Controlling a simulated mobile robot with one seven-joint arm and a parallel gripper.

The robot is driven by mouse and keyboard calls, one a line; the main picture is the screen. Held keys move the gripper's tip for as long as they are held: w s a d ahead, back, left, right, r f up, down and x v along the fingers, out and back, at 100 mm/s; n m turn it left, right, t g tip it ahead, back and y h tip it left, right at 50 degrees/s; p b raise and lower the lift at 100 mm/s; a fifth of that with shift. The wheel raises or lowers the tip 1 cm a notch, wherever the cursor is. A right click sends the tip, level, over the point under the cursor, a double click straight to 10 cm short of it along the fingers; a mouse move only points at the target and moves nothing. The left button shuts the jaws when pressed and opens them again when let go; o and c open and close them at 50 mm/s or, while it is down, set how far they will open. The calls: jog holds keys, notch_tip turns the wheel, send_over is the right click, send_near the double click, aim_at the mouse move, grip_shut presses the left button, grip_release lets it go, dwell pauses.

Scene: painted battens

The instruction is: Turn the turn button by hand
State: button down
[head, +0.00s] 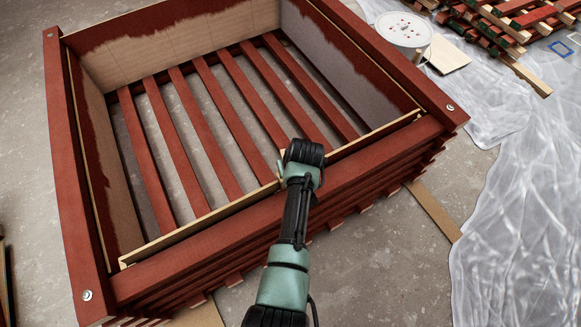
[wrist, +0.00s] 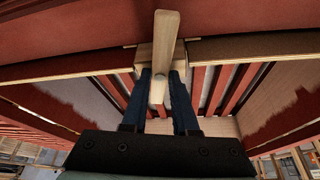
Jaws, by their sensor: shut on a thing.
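The turn button (wrist: 165,35) is a pale bare-wood bar in the wrist view. It stands lengthwise in the picture, crossing the edge of a red-painted wooden crate (head: 195,262). A small pale block (wrist: 146,55) lies behind it. My gripper (wrist: 161,78) is shut on the lower part of the turn button, one dark blue finger on each side. In the head view my gripper (head: 303,156) is at the middle of the crate's near rim. It hides most of the turn button there.
The crate has plywood inner walls partly painted red and red slats (head: 186,125) across its bottom. Clear plastic sheeting (head: 515,220) covers the floor at right. A white round lid (head: 404,28) and stacked battens (head: 510,22) are at the upper right.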

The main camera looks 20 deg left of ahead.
jog(key=shift+d+n+g, duration=0.1)
jog(key=shift+n+g, duration=0.2)
jog(key=shift+n, duration=0.6)
jog(key=c, duration=0.7)
grip_release()
jog(key=p+v, duration=0.2)
jog(key=v, duration=0.2)
jog(key=p+v, duration=0.2)
jog(key=v, duration=0.2)
jog(key=p+v, duration=0.2)
jog(key=v, duration=0.3)
jog(key=shift+d+f, duration=0.15)
jog(key=shift+d, duration=0.1)
jog(key=shift+y, duration=0.3)
